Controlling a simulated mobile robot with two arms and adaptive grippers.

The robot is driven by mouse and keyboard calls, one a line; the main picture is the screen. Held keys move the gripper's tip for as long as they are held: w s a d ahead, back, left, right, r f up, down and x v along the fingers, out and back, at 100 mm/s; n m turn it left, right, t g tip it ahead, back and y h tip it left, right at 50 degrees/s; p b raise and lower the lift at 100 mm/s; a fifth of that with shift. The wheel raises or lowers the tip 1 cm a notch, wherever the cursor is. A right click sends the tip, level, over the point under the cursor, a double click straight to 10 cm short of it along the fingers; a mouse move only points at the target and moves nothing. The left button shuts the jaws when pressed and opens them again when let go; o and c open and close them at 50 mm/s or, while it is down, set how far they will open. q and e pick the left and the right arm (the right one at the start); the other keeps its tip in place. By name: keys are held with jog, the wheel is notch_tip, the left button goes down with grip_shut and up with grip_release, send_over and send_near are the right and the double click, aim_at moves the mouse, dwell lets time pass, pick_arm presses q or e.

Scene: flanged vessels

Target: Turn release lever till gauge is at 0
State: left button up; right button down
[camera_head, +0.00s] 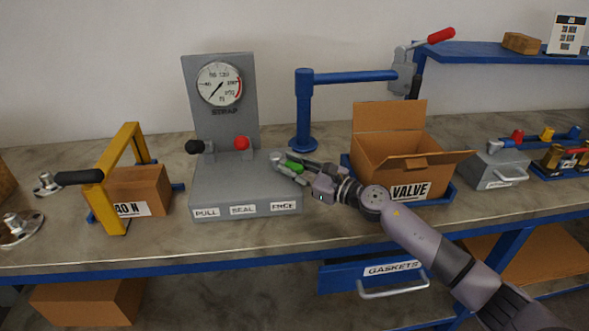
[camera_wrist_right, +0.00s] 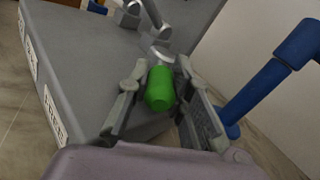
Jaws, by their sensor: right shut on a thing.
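A grey console (camera_head: 245,195) stands on the bench, with a round white gauge (camera_head: 219,84) on its upright panel. The gauge's needle appears to lean to the lower left; its figures are too small to read surely. Black (camera_head: 195,147) and red (camera_head: 242,143) knobs sit at the panel's foot. A green-handled lever (camera_head: 294,167) is at the console's right, above the label at the right end of its front. My right gripper (camera_head: 290,166) is shut on the green handle, which lies between its fingers in the right wrist view (camera_wrist_right: 160,88). My left gripper is not in view.
A yellow frame (camera_head: 127,170) and a box are left of the console. A blue post with an arm (camera_head: 303,105) stands behind my right gripper. An open VALVE carton (camera_head: 390,150) is to the right. A GASKETS drawer (camera_head: 375,275) is below the bench top.

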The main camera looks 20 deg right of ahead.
dwell(0.3)
jog(key=c, duration=1.4)
grip_release()
jog(key=v, duration=1.2)
jog(key=shift+c, duration=0.2)
